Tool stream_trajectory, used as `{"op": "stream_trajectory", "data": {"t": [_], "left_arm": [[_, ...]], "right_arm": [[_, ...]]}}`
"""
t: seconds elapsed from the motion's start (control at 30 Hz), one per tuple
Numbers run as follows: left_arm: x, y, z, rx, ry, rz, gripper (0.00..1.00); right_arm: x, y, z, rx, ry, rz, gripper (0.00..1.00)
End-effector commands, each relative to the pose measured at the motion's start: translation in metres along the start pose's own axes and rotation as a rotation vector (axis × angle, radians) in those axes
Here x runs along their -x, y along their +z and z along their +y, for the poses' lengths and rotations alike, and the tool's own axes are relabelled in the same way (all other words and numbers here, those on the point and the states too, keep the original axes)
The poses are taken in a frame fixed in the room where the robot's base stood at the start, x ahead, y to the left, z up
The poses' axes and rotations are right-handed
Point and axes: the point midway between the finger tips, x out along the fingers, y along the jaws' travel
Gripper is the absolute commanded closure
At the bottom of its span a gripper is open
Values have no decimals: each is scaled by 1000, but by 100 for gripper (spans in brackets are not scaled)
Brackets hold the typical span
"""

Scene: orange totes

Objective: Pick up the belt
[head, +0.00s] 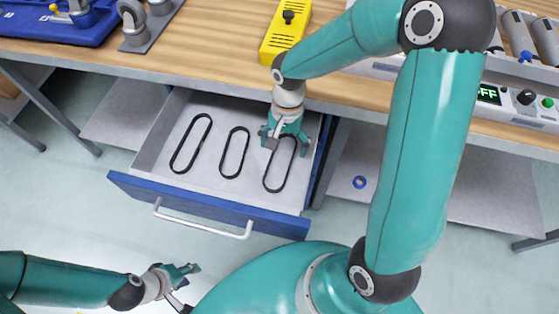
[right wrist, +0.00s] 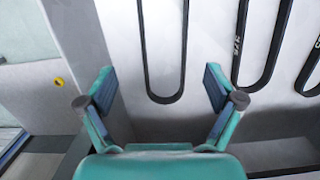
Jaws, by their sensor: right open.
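Three black belts, each a long narrow loop, lie flat in the open drawer: a left belt (head: 181,146), a middle belt (head: 224,152) and a right belt (head: 279,191). My right gripper (head: 284,145) is over the far part of the right belt and hides some of it. In the right wrist view my right gripper (right wrist: 160,88) is open, with the rounded end of a belt (right wrist: 165,99) between its spread fingers, not gripped. Another belt (right wrist: 238,45) lies to the right there. My left gripper (head: 190,287) is open and empty at the lower left, apart from the drawer.
The drawer (head: 200,204) has a blue front and a silver handle (head: 203,222). The wooden workbench (head: 215,50) overhangs its back. A yellow box (head: 284,35) stands on the bench. A small blue ring (head: 360,182) lies right of the drawer.

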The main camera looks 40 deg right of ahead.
Motion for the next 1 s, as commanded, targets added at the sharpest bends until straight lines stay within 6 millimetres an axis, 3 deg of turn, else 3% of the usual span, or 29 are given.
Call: {"op": "stream_trajectory", "data": {"t": [0.17,0.43,0.73,1.0], "left_arm": [[0,0,0,0,0,0,60],[-1,0,0,0,0,0,60],[-1,0,0,0,0,0,60],[-1,0,0,0,0,0,60]], "right_arm": [[-12,-1,-2,0,2,-2,8],[-48,-4,-6,0,2,-1,8],[-54,-4,-7,1,-1,0,8],[-53,-4,-7,1,-1,1,52]]}}
